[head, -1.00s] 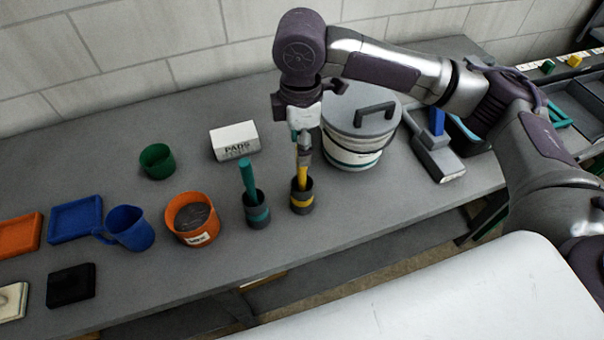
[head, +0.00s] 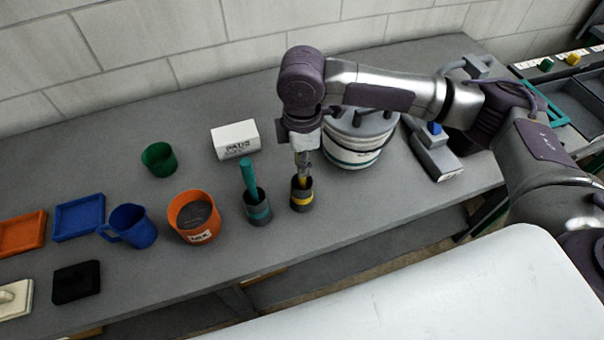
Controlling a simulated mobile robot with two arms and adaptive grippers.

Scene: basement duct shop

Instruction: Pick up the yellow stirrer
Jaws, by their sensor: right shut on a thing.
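The yellow stirrer (head: 301,182) stands in a dark cup with a yellow band (head: 302,199) near the front of the grey bench. Only a short piece of it shows; the rest is hidden by the cup and my gripper. My right gripper (head: 302,172) points down from above and is shut on the stirrer, just over the cup's rim. A teal stirrer (head: 248,176) stands in a teal-banded dark cup (head: 258,208) just to the left. My left gripper is not in view.
An orange tub (head: 194,218) with dark contents and a blue jug (head: 130,227) stand further left. A lidded grey-white bucket (head: 355,154) is close behind my right gripper. A white box (head: 236,139) and a green cup (head: 159,159) stand further back.

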